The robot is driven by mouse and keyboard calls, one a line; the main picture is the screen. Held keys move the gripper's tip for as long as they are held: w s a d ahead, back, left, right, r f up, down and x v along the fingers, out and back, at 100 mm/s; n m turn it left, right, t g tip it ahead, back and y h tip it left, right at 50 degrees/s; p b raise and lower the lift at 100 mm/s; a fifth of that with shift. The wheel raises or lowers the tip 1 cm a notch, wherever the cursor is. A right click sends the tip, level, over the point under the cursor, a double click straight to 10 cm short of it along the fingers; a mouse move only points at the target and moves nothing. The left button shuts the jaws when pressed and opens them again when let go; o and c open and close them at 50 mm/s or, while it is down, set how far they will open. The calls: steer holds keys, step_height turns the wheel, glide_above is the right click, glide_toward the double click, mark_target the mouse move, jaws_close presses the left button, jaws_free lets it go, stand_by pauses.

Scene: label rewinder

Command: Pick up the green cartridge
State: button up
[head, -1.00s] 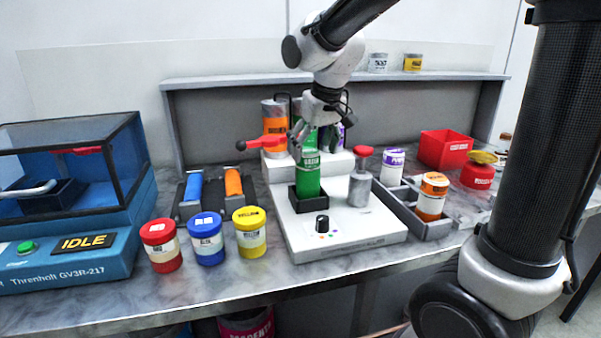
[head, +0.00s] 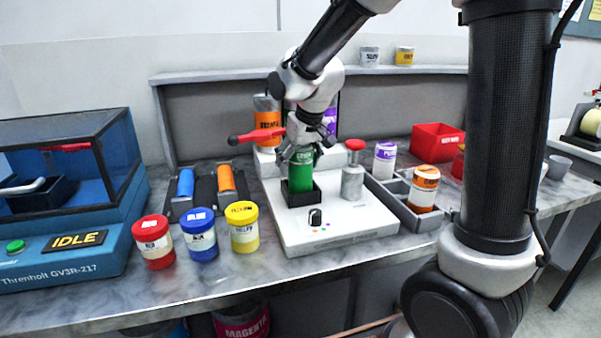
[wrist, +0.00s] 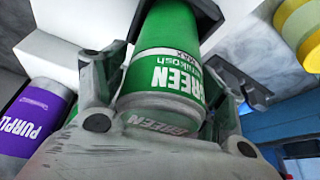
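The green cartridge (head: 301,176) stands upright in a small black holder (head: 304,199) on the white machine (head: 342,222). I see no clear firm contact. The cartridge's lower end is hidden by the holder.
A red lever (head: 258,134) juts out left of my gripper. A red-capped grey bottle (head: 353,178) stands close on the right. Red (head: 154,243), blue (head: 200,236) and yellow (head: 243,228) jars line the front.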

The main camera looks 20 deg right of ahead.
steer(key=c, duration=1)
steer(key=shift+r, duration=0.15)
steer(key=shift+c, duration=0.8)
